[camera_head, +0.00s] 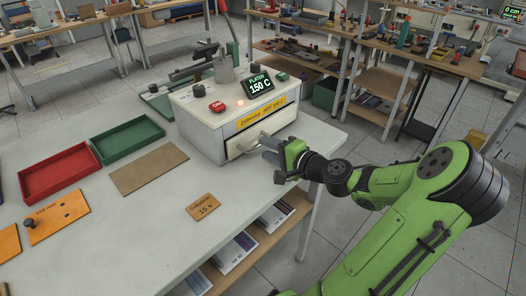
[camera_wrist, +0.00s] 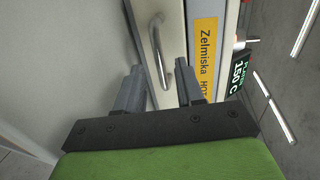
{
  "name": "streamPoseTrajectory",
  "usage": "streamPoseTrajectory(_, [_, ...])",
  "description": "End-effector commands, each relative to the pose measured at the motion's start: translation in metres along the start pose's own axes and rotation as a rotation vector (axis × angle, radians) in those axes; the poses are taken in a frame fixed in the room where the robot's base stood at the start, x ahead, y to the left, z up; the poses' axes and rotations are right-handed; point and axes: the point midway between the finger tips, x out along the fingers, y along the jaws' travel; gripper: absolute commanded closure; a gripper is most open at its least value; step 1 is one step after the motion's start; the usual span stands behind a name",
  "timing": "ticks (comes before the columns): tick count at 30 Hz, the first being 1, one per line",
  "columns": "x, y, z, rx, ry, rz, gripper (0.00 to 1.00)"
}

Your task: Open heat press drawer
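The heat press (camera_head: 225,115) is a white box on the table, with a yellow label on its front and a display reading 150 C. Its drawer (camera_head: 243,146) is the front panel below the label, with a metal bar handle. The drawer looks closed or nearly so. My gripper (camera_head: 268,148) is at the right part of the drawer front, its two grey fingers pointing at it. In the wrist view the fingers (camera_wrist: 160,88) are spread apart, with the handle (camera_wrist: 160,52) ahead and between them. I cannot tell whether they touch it.
A red tray (camera_head: 62,172) and a green tray (camera_head: 128,138) lie left on the table. A brown board (camera_head: 149,168) and a small tan plate (camera_head: 202,207) lie in front of the press. The table's right edge is near my arm.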

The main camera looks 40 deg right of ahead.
Motion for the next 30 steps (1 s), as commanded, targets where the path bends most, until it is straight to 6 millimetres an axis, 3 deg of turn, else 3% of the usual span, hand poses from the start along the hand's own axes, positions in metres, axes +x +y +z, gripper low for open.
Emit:
streamPoseTrajectory(5, [0.025,0.001,0.0,0.0,-0.002,0.0,0.63])
streamPoseTrajectory(13, [0.028,0.0,0.0,0.0,0.0,0.0,0.63])
streamPoseTrajectory(14, [0.028,0.0,0.0,0.0,0.0,0.0,0.64])
streamPoseTrajectory(21, [0.027,0.0,0.0,0.0,0.0,0.001,1.0])
streamPoseTrajectory(30, [0.027,0.0,0.0,0.0,0.0,0.001,1.0])
